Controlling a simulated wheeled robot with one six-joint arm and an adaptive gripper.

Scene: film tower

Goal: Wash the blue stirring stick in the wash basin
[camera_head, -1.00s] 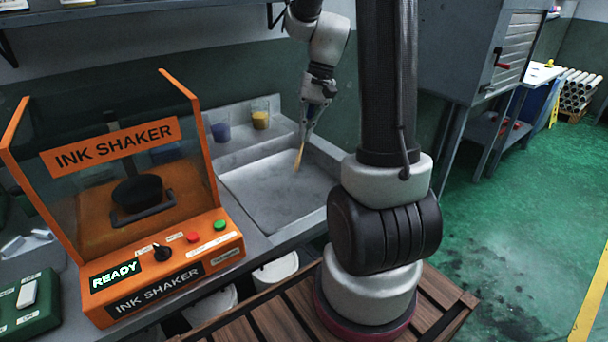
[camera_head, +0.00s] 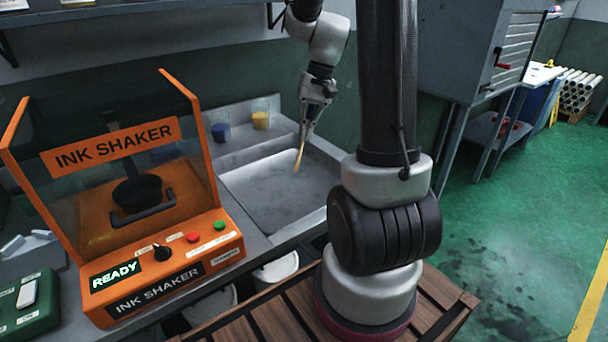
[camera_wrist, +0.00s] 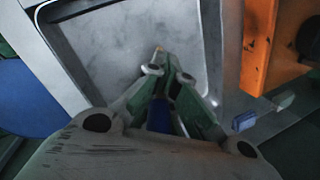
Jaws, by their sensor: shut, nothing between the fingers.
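The wash basin (camera_head: 262,200) is a grey metal sink in the middle of the head view; the wrist view shows its pale floor (camera_wrist: 125,38). My gripper (camera_head: 304,138) points down over the basin's back part, its fingers closed together. The stirring stick (camera_head: 298,159) shows as a thin tan shaft running down from the fingertips into the basin. In the wrist view its tan tip (camera_wrist: 157,53) shows just past my gripper (camera_wrist: 168,72), and something blue lies between the finger links. I cannot tell whether the stick's tip touches the basin floor.
The orange ink shaker (camera_head: 180,258) stands left of the basin. Cups of blue ink (camera_head: 221,132) and yellow ink (camera_head: 260,120) stand on the ledge behind. A grey cabinet (camera_head: 470,50) stands at the right, with open green floor beside it.

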